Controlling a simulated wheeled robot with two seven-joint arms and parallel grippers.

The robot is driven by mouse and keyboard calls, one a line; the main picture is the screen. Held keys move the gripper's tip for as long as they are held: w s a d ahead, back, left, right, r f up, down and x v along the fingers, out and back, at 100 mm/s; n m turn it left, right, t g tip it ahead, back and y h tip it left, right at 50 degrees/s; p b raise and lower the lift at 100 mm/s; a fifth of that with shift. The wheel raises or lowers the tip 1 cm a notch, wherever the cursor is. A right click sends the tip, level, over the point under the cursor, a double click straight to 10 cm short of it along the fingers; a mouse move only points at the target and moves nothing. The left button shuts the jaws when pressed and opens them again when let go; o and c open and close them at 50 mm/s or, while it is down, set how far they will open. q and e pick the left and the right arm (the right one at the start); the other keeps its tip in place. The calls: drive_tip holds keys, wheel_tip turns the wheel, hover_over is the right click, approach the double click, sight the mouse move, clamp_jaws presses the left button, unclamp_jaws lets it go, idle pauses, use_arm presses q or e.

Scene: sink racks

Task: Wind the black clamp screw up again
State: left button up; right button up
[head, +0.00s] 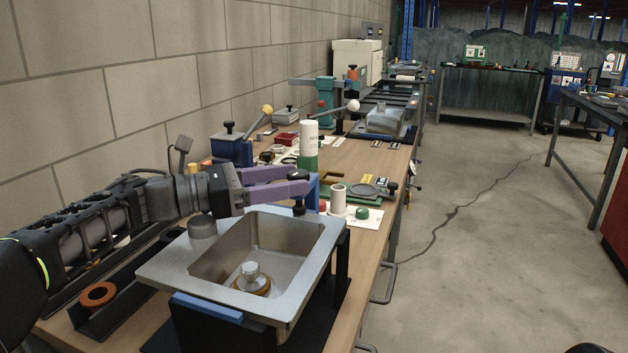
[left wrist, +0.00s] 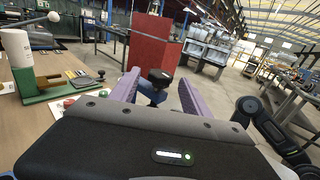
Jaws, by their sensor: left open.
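The black clamp screw shows in the left wrist view as a dark round knob (left wrist: 160,76) on a short stem above a blue clamp body (left wrist: 154,93). In the head view its black knob (head: 298,174) shows between the purple fingers, beside the blue clamp body (head: 314,187) at the far corner of the steel sink. My left gripper (head: 304,181) is open, with one finger on each side of the knob; in the left wrist view (left wrist: 159,80) gaps show on both sides. I cannot tell how high the screw stands. My right gripper is not in view.
The steel sink (head: 165,266) rests on a black stand close below my left gripper. The floor at right is open.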

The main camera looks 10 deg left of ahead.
use_arm(q)
drive_tip(key=x, duration=0.5)
drive_tip(key=shift+w+d, duration=0.15)
clamp_jaws()
idle(0.4)
